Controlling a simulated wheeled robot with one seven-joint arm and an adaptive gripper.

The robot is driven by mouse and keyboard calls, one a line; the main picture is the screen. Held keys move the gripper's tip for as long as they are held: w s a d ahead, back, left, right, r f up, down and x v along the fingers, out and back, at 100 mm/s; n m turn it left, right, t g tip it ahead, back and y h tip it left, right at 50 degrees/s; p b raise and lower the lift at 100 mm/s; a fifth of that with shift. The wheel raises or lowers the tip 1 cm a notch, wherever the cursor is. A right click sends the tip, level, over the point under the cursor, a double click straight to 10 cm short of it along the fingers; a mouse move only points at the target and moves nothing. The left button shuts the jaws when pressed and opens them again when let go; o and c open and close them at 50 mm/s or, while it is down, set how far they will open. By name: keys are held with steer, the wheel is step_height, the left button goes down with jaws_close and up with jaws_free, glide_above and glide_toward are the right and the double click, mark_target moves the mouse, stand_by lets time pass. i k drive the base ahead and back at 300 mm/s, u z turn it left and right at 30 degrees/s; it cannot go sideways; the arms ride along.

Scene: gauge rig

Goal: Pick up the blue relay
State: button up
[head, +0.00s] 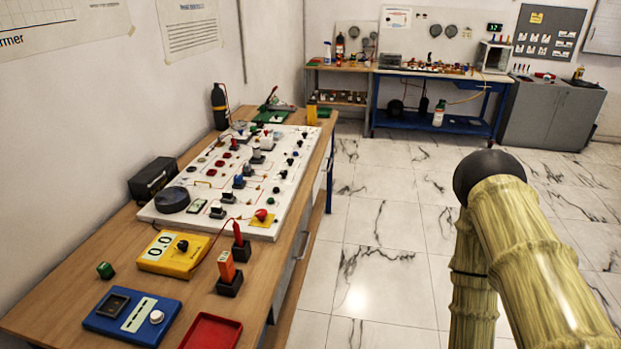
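Small blue-topped parts stand on the white circuit board (175,212) on the wooden bench at left. One blue part (239,181) sits near the board's middle, on a dark base. They are too small for me to tell which one is the blue relay. Links of my own arm show at the right, over the floor and well apart from the bench. My gripper is not in view.
The tiled floor (385,285) right of the bench is clear.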

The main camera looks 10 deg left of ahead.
mark_target(238, 180)
steer(key=z, duration=0.95)
steer(key=i, duration=2.95)
steer(key=u, duration=3.1)
